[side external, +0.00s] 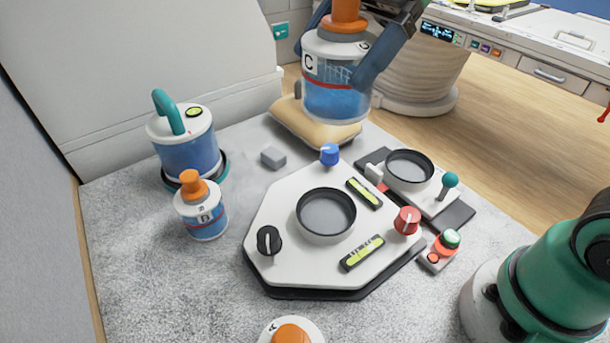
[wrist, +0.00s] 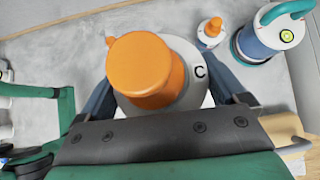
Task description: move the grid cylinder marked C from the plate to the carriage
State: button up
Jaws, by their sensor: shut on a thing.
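The cylinder marked C (side external: 335,88) has a white top, an orange knob and a blue lower body with a grid. My gripper (side external: 362,62) is shut on it and holds it upright in the air, above and behind the plate. In the wrist view the cylinder (wrist: 192,88) sits between the fingers of my gripper (wrist: 170,95). The plate (side external: 283,222) is a white octagonal board with an empty round ring seat (side external: 326,213). The carriage (side external: 425,192), on a dark rail at the right, carries an empty round ring (side external: 409,167).
A cylinder marked B (side external: 202,212) and a teal-handled canister (side external: 186,145) stand at the left. Another orange-knobbed cylinder (side external: 290,331) is at the front edge. A beige cushion (side external: 300,125) lies beneath the held cylinder. A grey block (side external: 273,158) and a red-and-green button box (side external: 440,250) lie beside the plate.

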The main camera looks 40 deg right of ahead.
jog(key=shift+r, duration=0.4)
jog(key=shift+w+d+r, duration=0.15)
jog(key=shift+d+r, duration=0.05)
jog(key=shift+d, duration=0.15)
jog(key=d+m+t+h, duration=0.2)
jog(key=d+m+t, duration=0.55)
jog(key=d, duration=1.05)
jog(key=shift+m+g, duration=0.55)
jog(key=shift+m, duration=0.2)
jog(key=f, duration=1.9)
jog(key=shift+w+d, duration=0.15)
jog(key=shift+w, duration=0.25)
jog(key=shift+f, duration=0.25)
jog(key=o, duration=1.4)
